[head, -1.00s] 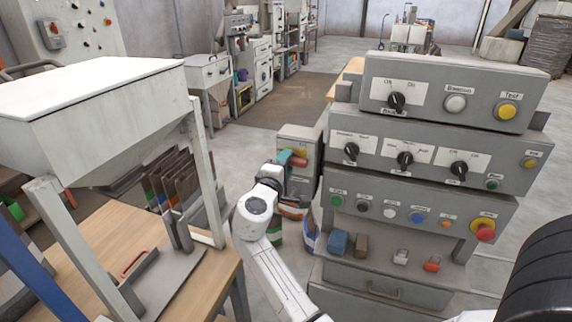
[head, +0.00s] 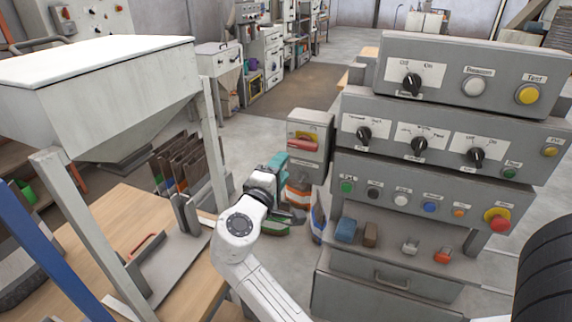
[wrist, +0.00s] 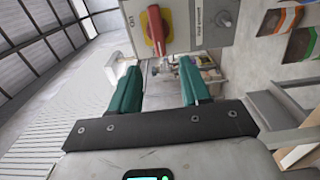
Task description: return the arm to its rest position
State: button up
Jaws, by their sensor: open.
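My gripper (wrist: 160,88) shows in the wrist view with its two teal fingers spread apart and nothing between them. In the head view my gripper (head: 284,196) is near the middle, in front of the small grey switch box with a red handle on a yellow plate (head: 304,139). My white arm reaches up to it from the bottom of the picture. The same switch box (wrist: 197,30) appears at the top of the wrist view, beyond the fingers. I cannot tell the exact gap between gripper and box.
A grey control console (head: 430,135) with knobs and buttons stands on the right. A hopper (head: 110,100) stands over a wooden table (head: 110,230) on the left, with dark bags (head: 185,160) beside it.

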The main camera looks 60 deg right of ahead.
jog(key=shift+a, duration=0.25)
dwell(0.5)
jog(key=s+a+f+m+y, duration=0.1)
jog(key=s+a+f+y, duration=0.35)
jog(key=f, duration=0.35)
jog(key=s+a+f+y, duration=0.3)
jog(key=a+f+y, duration=0.15)
jog(key=f, duration=0.25)
jog(key=s+a+f+m+y, duration=0.1)
jog(key=s+a+f+y, duration=0.35)
jog(key=f, duration=0.35)
jog(key=s+a+f+y, duration=0.3)
jog(key=s+a, duration=0.3)
jog(key=a, duration=0.4)
jog(key=shift+f+g+y, duration=0.3)
jog(key=shift+f+y, duration=0.1)
jog(key=shift+y, duration=0.25)
